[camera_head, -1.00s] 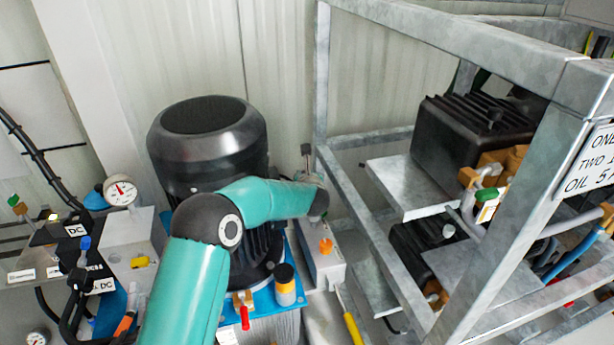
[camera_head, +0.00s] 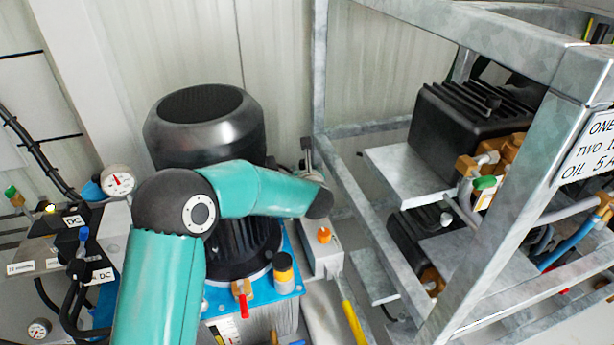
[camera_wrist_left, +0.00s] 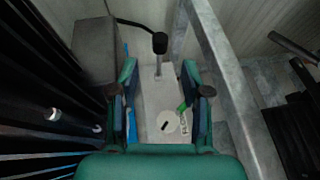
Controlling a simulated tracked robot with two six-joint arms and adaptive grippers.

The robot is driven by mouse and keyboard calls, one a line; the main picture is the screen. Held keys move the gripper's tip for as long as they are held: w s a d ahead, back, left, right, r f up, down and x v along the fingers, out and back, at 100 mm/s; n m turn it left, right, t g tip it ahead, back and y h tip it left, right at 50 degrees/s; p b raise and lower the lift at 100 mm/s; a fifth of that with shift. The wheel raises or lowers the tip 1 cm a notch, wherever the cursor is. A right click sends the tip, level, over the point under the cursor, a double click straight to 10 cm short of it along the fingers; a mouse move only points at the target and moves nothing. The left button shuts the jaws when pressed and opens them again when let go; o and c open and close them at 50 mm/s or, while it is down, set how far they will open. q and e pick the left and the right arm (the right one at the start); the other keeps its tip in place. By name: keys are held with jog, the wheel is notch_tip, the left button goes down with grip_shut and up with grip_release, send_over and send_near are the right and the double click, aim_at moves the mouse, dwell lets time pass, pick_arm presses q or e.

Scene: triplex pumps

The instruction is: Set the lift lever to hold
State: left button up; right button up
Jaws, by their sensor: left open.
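A lever with a round black knob (camera_wrist_left: 160,43) stands up from the far end of a pale grey box (camera_wrist_left: 155,80) in the left wrist view. I cannot read any marking that names it or its positions. My left gripper (camera_wrist_left: 161,92) is open and empty, its two fingers apart over the box, with the knob beyond the fingertips. In the head view my left wrist hides most of this area. My right gripper is not in view.
A large black motor (camera_head: 205,130) stands behind my left arm. A grey metal frame (camera_head: 365,205) with black pumps (camera_head: 470,130) is to the right. An orange knob (camera_head: 324,235) and a yellow handle (camera_head: 353,322) are in front of my wrist.

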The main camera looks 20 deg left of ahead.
pick_arm(q)
jog(key=shift+v, duration=2.3)
